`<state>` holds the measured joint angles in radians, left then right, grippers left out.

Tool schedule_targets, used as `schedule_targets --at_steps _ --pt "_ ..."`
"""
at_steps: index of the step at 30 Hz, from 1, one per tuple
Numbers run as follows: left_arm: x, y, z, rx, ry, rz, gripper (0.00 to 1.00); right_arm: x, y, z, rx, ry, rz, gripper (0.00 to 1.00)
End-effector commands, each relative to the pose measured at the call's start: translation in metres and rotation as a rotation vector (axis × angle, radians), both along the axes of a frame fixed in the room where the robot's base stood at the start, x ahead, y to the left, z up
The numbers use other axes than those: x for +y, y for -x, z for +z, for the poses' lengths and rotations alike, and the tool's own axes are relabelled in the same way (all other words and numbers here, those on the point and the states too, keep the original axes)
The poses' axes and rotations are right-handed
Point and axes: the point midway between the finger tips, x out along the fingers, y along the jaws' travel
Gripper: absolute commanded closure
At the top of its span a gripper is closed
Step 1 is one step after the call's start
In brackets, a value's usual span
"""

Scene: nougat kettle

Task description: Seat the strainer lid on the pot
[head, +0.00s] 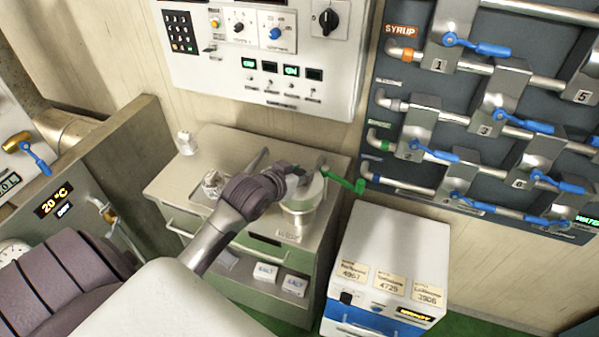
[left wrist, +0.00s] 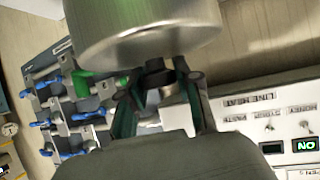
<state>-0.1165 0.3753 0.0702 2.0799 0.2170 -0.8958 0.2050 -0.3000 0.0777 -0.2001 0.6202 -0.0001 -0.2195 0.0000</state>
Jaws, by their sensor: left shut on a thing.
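The metal pot (head: 299,218) stands at the right end of the steel counter. The strainer lid (head: 309,191) shows as a pale round top over it, partly hidden by my left gripper (head: 298,174). In the left wrist view, the fingers of the left gripper (left wrist: 160,88) are shut on a small dark part, apparently the lid's knob. A large shiny round metal body (left wrist: 140,35) fills the top of that view. I cannot tell whether the lid touches the pot's rim or sits level. My right gripper is not in view.
A green handle (head: 345,180) sticks out right of the pot. The steel counter (head: 225,150) carries small items on its left. A white box (head: 390,255) stands to the right. The control panel (head: 262,60) and syrup pipes (head: 450,130) are behind.

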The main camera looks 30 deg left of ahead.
Motion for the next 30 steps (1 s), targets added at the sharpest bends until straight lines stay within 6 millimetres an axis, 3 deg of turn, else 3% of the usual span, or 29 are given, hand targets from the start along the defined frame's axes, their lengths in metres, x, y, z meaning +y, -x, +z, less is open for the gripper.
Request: schedule_targets --at_steps 30 --pt "-0.0003 0.001 -0.0032 -0.002 0.0 0.0 1.0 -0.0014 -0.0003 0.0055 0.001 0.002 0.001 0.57"
